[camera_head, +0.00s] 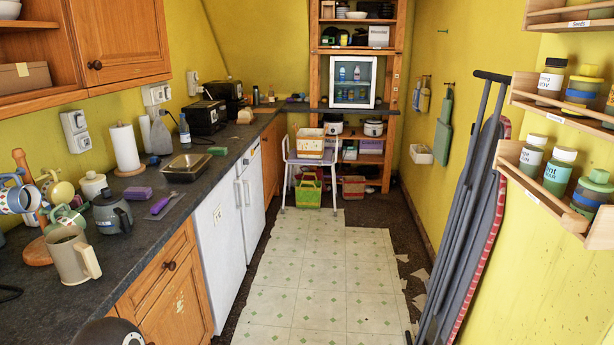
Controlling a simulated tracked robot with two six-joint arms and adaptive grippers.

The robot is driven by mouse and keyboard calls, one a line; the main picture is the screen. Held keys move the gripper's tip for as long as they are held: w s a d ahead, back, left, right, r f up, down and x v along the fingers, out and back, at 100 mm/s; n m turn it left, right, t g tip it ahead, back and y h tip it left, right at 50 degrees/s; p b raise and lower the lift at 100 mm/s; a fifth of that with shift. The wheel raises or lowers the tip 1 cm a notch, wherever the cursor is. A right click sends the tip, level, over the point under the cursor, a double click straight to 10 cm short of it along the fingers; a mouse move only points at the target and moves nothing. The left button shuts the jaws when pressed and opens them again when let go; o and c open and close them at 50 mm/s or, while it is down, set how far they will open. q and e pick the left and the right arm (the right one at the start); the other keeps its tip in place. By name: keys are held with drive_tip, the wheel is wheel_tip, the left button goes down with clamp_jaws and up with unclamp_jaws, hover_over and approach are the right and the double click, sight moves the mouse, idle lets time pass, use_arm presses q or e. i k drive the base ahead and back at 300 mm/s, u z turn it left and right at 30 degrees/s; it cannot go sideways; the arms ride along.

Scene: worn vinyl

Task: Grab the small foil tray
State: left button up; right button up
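A small silvery foil tray (187,166) sits on the dark worktop at the left, near its front edge above the white cabinet doors. Neither of my grippers is in view, and nothing is touching the tray.
Mugs and a dark kettle (112,212) crowd the nearer worktop.

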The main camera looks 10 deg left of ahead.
sight(187, 162)
drive_tip(key=u, duration=0.4)
drive_tip(key=i, duration=1.1)
drive_tip(key=u, duration=0.55)
drive_tip(key=k, duration=0.8)
drive_tip(key=u, duration=0.2)
drive_tip(key=i, duration=0.85)
drive_tip(key=z, duration=0.05)
